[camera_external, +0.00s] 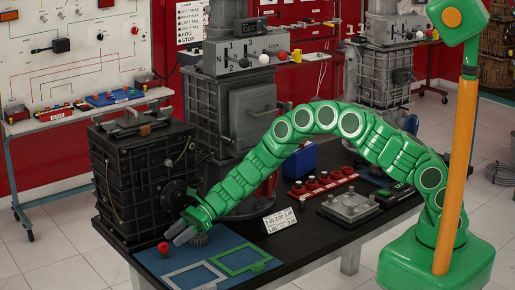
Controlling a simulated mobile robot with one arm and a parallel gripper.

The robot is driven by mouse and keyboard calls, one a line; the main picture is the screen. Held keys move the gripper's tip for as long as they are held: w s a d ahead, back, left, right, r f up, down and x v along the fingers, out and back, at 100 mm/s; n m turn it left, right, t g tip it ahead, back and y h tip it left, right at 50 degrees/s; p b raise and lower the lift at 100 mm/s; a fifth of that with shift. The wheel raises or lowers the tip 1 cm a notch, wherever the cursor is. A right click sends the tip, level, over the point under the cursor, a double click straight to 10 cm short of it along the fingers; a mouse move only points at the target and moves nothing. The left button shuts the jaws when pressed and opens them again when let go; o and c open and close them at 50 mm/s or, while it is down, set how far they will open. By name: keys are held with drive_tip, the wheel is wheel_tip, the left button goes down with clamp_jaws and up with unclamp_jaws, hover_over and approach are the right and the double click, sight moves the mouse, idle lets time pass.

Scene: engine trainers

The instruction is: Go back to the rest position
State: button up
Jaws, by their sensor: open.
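My green segmented arm arches from its base at the right over the black table (345,236). My gripper (178,237) is at the arm's left end, low over the left part of the table. Its grey fingers point down and left, beside the front lower corner of the black engine block (125,185) and close above the blue mat (215,257). It is open, and I see nothing held in it. Whether the fingers touch anything is too small to tell.
A red knob (163,248) stands at the mat's left edge, near my fingers. Grey and green frames (237,258) lie on the mat. A white number card (280,220), a grey plate (350,208) and a red button strip (323,185) sit under the arm. A grey gear-lever unit (235,110) rises behind.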

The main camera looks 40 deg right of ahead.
drive_tip(key=s+d+r+n+g+h, duration=0.35)
drive_tip(key=s+d+n, duration=0.35)
drive_tip(key=s+d, duration=0.25)
drive_tip(key=s+d+r+n+g+h, duration=0.2)
drive_tip(key=s+d+r+n+g, duration=0.15)
drive_tip(key=s+d+n, duration=0.6)
drive_tip(key=s+d+r+n+t+h, duration=0.1)
drive_tip(key=s+d+r, duration=0.25)
drive_tip(key=d, duration=0.25)
drive_tip(key=s+d+r+h, duration=0.2)
drive_tip(key=s+d+r, duration=0.1)
drive_tip(key=d+r, duration=0.3)
drive_tip(key=s+d+r+n+t+h, duration=0.1)
drive_tip(key=s+d+r, duration=0.2)
drive_tip(key=d, duration=0.4)
drive_tip(key=s+d+r+t+h, duration=0.1)
drive_tip(key=s+d+r+h, duration=0.1)
drive_tip(key=s+d, duration=0.4)
drive_tip(key=s+d+r+t+h, duration=0.2)
drive_tip(key=s+d+r, duration=0.2)
drive_tip(key=d, duration=0.8)
drive_tip(key=s, duration=0.2)
drive_tip(key=shift+s+d+r, duration=0.15)
drive_tip(key=shift+s+d, duration=0.05)
drive_tip(key=shift+s, duration=0.15)
drive_tip(key=shift+m, duration=0.25)
